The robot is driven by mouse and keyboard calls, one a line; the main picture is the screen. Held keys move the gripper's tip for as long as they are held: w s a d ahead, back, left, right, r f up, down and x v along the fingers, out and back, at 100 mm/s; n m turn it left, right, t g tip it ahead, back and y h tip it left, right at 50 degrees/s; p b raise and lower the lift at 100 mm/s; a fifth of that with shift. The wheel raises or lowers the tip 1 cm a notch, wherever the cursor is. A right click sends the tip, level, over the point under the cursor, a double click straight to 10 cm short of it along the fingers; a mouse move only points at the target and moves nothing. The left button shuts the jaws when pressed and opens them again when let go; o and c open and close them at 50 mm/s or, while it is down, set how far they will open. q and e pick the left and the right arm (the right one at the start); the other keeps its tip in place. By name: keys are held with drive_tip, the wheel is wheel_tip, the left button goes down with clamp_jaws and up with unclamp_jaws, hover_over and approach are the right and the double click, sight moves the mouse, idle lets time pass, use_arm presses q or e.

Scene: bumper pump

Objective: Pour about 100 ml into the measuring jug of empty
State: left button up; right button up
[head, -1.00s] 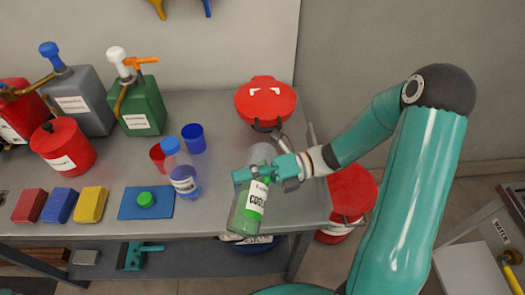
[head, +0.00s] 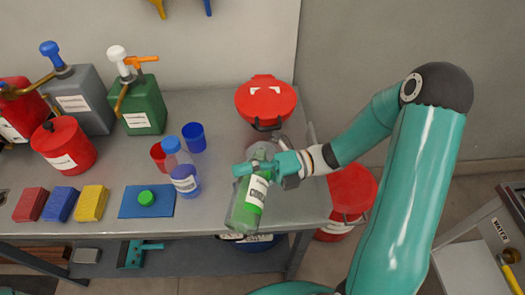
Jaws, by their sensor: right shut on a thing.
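My right gripper (head: 258,168) is shut on a clear container (head: 245,212) with green content and a white and green label. The container is tilted, its lower end toward the front edge of the bench and its upper end partly hidden behind the gripper. I cannot tell a separate measuring jug apart from this clear container. No stream of liquid is visible. My left gripper is not in view.
The grey bench (head: 290,190) holds a clear bottle with blue content (head: 185,182), a blue cup (head: 193,138), a red lidded can (head: 266,102), a green pump canister (head: 143,108) and a blue mat (head: 132,207). A red bucket (head: 352,192) stands right of the bench.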

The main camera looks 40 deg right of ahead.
drive_tip(key=shift+s+a+r, duration=0.1)
drive_tip(key=shift+s+a, duration=0.1)
idle(0.4)
drive_tip(key=shift+r+m+y, duration=0.3)
drive_tip(key=shift+r+m, duration=0.05)
drive_tip(key=shift+m, duration=0.15)
idle(1.6)
drive_tip(key=f+n+b, duration=0.1)
drive_tip(key=f+n+h+b, duration=0.1)
drive_tip(key=f+n, duration=0.1)
drive_tip(key=f+n+h+b, duration=0.1)
drive_tip(key=shift+s+a+f+n, duration=0.25)
drive_tip(key=shift+s+a+n, duration=0.05)
drive_tip(key=shift+a, duration=0.05)
drive_tip(key=shift+f+n+h+b, duration=0.3)
drive_tip(key=shift+h+b, duration=0.1)
drive_tip(key=shift+b, duration=0.1)
drive_tip(key=shift+d+r, duration=0.1)
drive_tip(key=shift+r, duration=0.05)
idle(1.2)
